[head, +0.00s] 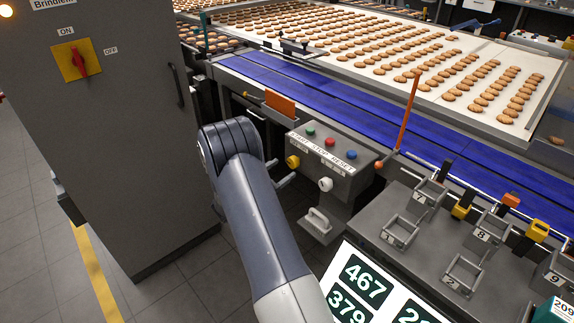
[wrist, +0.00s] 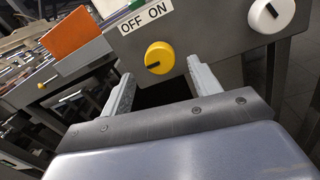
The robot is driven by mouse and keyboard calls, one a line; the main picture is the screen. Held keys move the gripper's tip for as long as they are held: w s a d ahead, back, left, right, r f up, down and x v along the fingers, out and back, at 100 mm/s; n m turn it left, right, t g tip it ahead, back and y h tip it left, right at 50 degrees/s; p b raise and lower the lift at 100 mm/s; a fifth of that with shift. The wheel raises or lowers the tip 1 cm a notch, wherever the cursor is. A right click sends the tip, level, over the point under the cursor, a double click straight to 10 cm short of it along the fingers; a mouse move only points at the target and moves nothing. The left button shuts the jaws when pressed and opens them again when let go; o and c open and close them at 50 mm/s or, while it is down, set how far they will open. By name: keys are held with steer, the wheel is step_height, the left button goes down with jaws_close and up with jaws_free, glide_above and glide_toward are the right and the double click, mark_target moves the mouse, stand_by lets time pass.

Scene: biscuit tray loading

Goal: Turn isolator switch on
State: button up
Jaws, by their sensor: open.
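The red rotary handle (head: 78,62) sits on a yellow plate (head: 66,70) on the grey cabinet, with ON above it and OFF to its right. The handle looks near upright, its top towards ON. My gripper (wrist: 160,68) is open and empty, away from that cabinet. It faces a yellow knob (wrist: 160,58) under an OFF ON label (wrist: 146,17); the knob shows between the fingertips, apparently beyond them. The knob's dark mark lies to its left. In the head view the yellow knob (head: 292,162) is on the button box, and my arm hides much of the gripper.
The button box (head: 345,168) carries green, red and blue buttons and a white knob (head: 325,184). An orange flag (head: 281,104) and an orange rod (head: 408,112) stand near the blue conveyor (head: 330,98). Numbered holders stand on the right panel. Floor is free before the cabinet.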

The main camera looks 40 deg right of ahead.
mark_target(291, 164)
steer(key=shift+w+d, duration=0.15)
steer(key=shift+d, duration=0.85)
steer(key=shift+w+d, duration=0.15)
steer(key=shift+d, duration=0.85)
steer(key=shift+c, duration=0.3)
steer(key=c, duration=0.9)
